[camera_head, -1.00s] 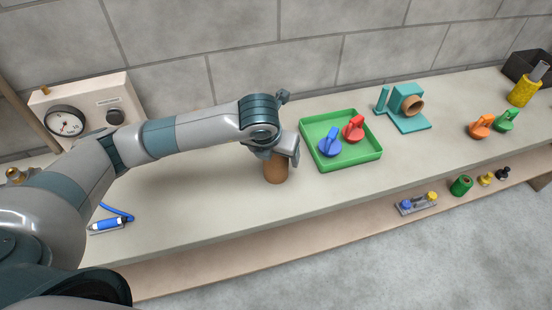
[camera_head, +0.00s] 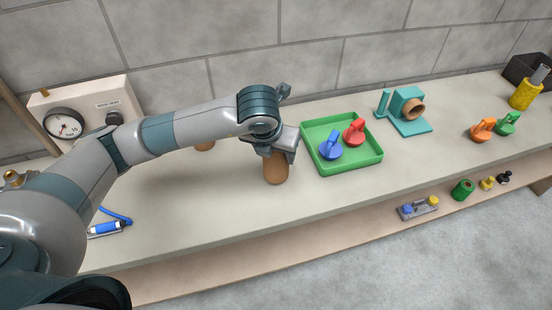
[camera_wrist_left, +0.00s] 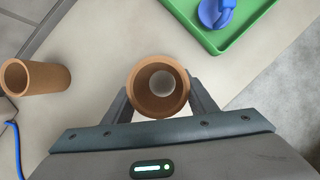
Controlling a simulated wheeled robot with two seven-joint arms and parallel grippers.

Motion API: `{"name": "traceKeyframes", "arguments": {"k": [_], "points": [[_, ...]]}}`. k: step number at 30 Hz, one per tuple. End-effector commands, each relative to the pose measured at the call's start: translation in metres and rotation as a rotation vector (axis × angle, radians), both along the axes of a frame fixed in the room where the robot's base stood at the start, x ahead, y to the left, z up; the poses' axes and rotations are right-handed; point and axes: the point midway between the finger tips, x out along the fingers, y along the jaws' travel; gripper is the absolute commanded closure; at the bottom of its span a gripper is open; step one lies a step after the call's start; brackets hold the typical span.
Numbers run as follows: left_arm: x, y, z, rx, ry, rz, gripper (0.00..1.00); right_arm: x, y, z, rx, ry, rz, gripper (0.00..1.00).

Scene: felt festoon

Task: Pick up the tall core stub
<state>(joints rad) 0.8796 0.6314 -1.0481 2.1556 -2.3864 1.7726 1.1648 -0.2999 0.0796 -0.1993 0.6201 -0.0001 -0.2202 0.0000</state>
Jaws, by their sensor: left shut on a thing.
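A brown hollow core stub (camera_head: 276,168) is upright between the fingers of my left gripper (camera_head: 277,152). In the left wrist view the stub (camera_wrist_left: 158,86) shows its open round top, with a finger on each side, and the gripper (camera_wrist_left: 158,98) is shut on it. I cannot tell clearly whether its bottom is off the bench. A second brown tube (camera_wrist_left: 38,77) is at the left of the wrist view. In the head view only a bit of this tube (camera_head: 205,146) shows under my left forearm. My right gripper is not in view.
A green tray (camera_head: 372,157) with a blue and a red knobbed piece is just right of the held stub. A teal stand (camera_head: 410,126) is behind it. A gauge box (camera_head: 88,115) and a blue-corded tool (camera_head: 106,228) are at left.

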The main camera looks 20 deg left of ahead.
Motion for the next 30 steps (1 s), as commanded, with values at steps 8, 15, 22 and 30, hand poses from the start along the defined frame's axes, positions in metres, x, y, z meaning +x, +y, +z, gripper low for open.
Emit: {"name": "traceKeyframes", "arguments": {"k": [8, 15, 22, 30], "points": [[-0.008, -0.031, 0.035, -0.004, -0.005, -0.008, 0.72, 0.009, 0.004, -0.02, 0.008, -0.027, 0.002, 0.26], [-0.021, -0.073, 0.064, -0.001, -0.007, -0.007, 0.72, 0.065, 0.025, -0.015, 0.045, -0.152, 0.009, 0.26], [-0.028, -0.098, 0.08, -0.001, -0.004, -0.004, 0.72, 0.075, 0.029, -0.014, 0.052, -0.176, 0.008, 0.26], [-0.033, -0.112, 0.088, -0.001, -0.001, -0.001, 0.72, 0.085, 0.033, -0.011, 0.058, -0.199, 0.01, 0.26]]}}
